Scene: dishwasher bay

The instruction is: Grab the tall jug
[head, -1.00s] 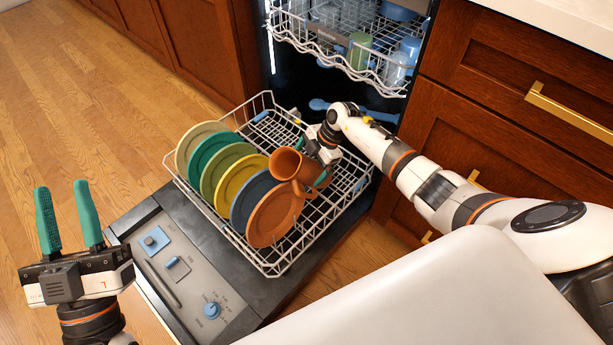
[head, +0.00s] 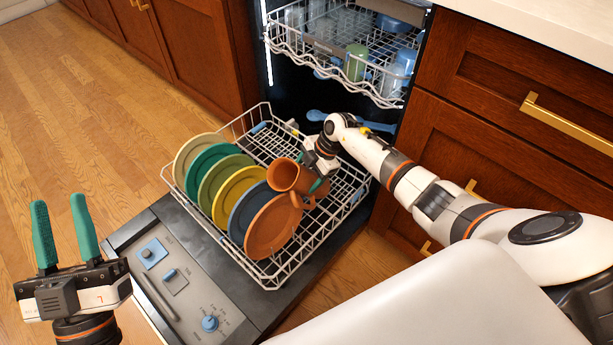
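The tall orange jug (head: 284,175) lies tilted in the lower dishwasher rack, behind the orange plate, with its round mouth toward the left. My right gripper (head: 312,172) is at the jug's right side, close against it. Bits of its green fingers show on either side of the jug's right part, and the jug and wrist hide the rest. I cannot tell whether the fingers press on the jug. My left gripper (head: 65,235) is open and empty at the lower left, far from the rack, with its two green fingers apart.
Several coloured plates stand in a row in the lower rack (head: 270,283), the orange plate (head: 272,227) nearest the jug. The upper rack (head: 335,62) holds cups above. The open dishwasher door (head: 180,280) lies in front. Wooden drawers (head: 500,150) stand close on the right.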

